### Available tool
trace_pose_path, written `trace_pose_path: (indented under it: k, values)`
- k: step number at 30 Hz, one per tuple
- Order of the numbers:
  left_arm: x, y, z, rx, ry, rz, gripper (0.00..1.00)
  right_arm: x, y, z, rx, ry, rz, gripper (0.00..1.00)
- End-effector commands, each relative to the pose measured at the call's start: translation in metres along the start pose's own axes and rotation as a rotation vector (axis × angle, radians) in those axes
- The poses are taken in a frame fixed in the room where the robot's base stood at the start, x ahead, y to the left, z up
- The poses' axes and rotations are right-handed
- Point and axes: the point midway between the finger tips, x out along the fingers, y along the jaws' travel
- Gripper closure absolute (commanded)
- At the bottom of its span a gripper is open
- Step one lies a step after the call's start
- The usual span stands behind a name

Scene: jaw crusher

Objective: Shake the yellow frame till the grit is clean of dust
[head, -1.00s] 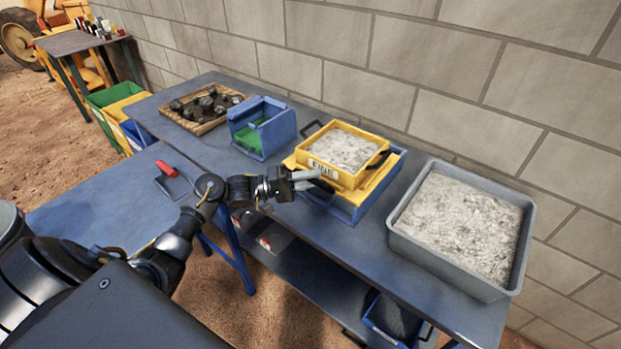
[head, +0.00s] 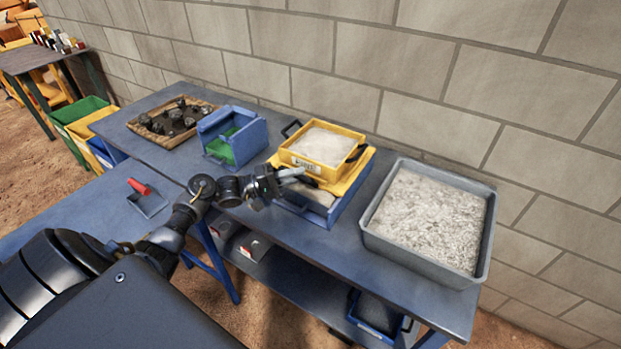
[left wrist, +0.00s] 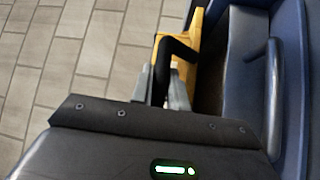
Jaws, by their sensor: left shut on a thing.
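The yellow frame (head: 312,166) is a shallow box full of pale grey grit (head: 324,146), with a label on its front and black handles at its ends. It is over a blue tray (head: 331,212) with a yellow upper part. My left gripper (head: 297,178) is shut on the frame's near black handle. In the left wrist view my left fingers (left wrist: 163,88) close around the black handle (left wrist: 177,46), beside a yellow edge. The contact between frame and tray is hard to make out. My right gripper is not in view.
A large grey tub (head: 428,222) of pale material stands to the right. A blue bin (head: 232,135) with green inside and a wooden tray (head: 172,122) of dark rocks are to the left. A red-handled tool (head: 146,196) lies on the lower table. A block wall stands behind.

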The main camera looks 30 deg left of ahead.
Motion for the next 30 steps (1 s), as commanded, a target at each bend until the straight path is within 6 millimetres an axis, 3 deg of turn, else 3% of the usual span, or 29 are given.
trace_pose_path:
  k: [10, 11, 12, 21, 26, 30]
  values:
    - [-0.005, -0.001, -0.002, 0.000, 0.009, -0.002, 1.00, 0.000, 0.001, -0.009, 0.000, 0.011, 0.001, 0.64]
    - [-0.005, -0.001, -0.002, 0.000, 0.009, -0.002, 0.80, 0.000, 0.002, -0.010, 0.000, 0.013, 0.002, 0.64]
    - [-0.005, -0.001, -0.002, 0.001, 0.009, -0.002, 0.75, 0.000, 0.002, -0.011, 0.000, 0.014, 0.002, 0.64]
    - [-0.005, -0.001, -0.002, 0.000, 0.007, -0.002, 0.75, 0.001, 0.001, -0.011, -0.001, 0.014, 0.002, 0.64]
    - [-0.023, -0.004, -0.002, 0.000, 0.008, -0.005, 0.75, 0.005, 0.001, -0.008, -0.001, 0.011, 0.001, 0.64]
    - [-0.051, -0.004, -0.002, 0.001, 0.008, -0.005, 0.75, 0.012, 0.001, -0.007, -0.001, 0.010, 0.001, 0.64]
